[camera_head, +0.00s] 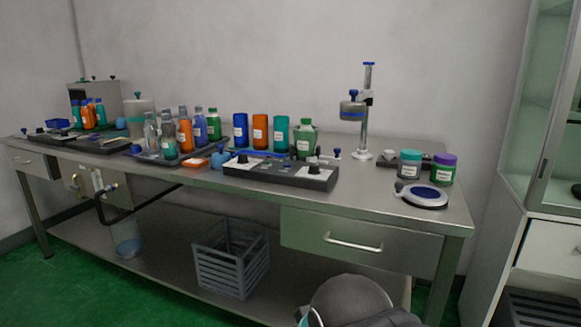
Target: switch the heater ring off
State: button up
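A chrome post stand (363,120) rises from the right half of the steel bench. A grey and blue ring-like head (352,109) is clamped to it near the top; it looks like the heater ring. A low control box (290,178) with a pale top, black knobs and small levers sits at the bench's front edge, left of the stand. The knob positions and any lamp are too small to read. I cannot tell which control belongs to the ring. Rounded grey parts of my arm show at the bottom edge, well below the bench top. My gripper's fingers are not visible.
The steel bench (225,184) has a closed drawer (350,245) at front right. Bottles and colored cylinders stand behind the control box. Two lidded jars (410,165) and a round blue-topped disc (424,195) are at right. A grey crate (232,262) is on the lower shelf. A glass cabinet (548,130) stands far right.

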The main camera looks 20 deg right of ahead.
aim_at(313, 169)
jog(key=u, duration=0.7)
jog(key=i, duration=0.75)
jog(key=z, duration=1.05)
